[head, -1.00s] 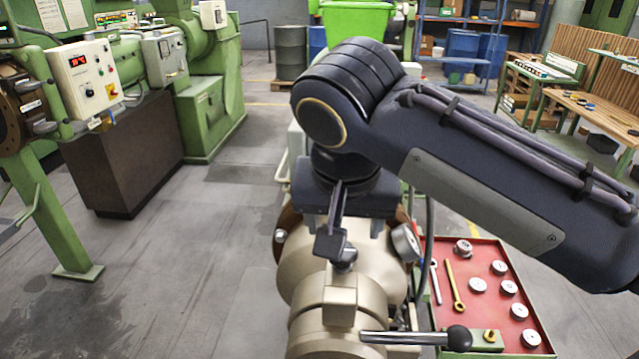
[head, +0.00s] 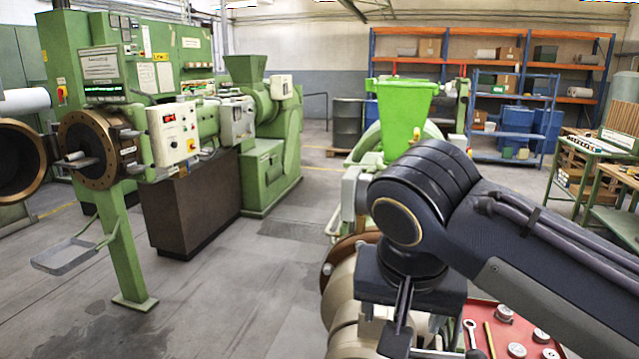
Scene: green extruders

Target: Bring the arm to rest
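My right arm (head: 540,255) comes in from the right edge, dark blue-grey, with its elbow-like black joint (head: 397,221) at the lower middle. My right gripper (head: 398,325) points down at the bottom of the head view, in front of the beige barrel (head: 341,285) of the near extruder. Its fingers are seen side-on and partly cut off by the bottom edge, so their opening is unclear. I see nothing held in it. My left arm and gripper are out of view.
A red tray (head: 540,325) with wrenches and round metal pieces lies below my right arm. A bright green hopper (head: 403,115) stands behind it. Another green extruder (head: 275,172) stands at left with a control box (head: 175,133). Grey floor (head: 235,290) between is clear.

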